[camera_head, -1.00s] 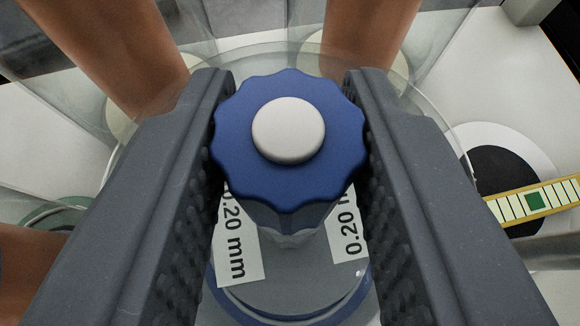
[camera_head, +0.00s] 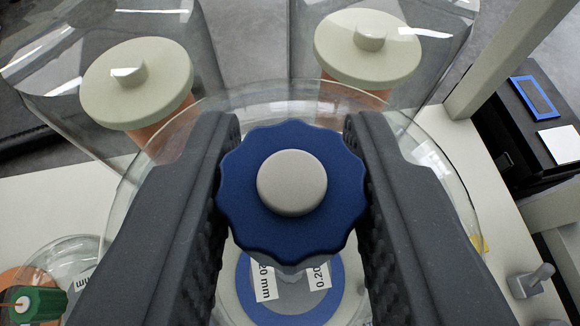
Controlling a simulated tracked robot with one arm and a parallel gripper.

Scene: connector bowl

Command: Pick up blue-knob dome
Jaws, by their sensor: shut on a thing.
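The blue knob (camera_head: 236,225) with a pale grey round cap sits in the middle of the camera view. It tops a clear glass dome (camera_head: 445,170), whose curved rim shows behind and to the right of the knob. My gripper (camera_head: 291,170) is shut on the blue knob, one ridged dark finger on each side. Under the dome lies a round grey base with a blue ring (camera_head: 245,285) and white labels, one reading "20 mm". The dome's lower edge is partly hidden by my fingers.
Two clear domes stand behind, over cream discs (camera_head: 140,82) and (camera_head: 368,45) on orange-brown posts. A green knob (camera_head: 38,304) is at the lower left. A black device (camera_head: 535,120) and a small metal fitting (camera_head: 531,281) are at the right.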

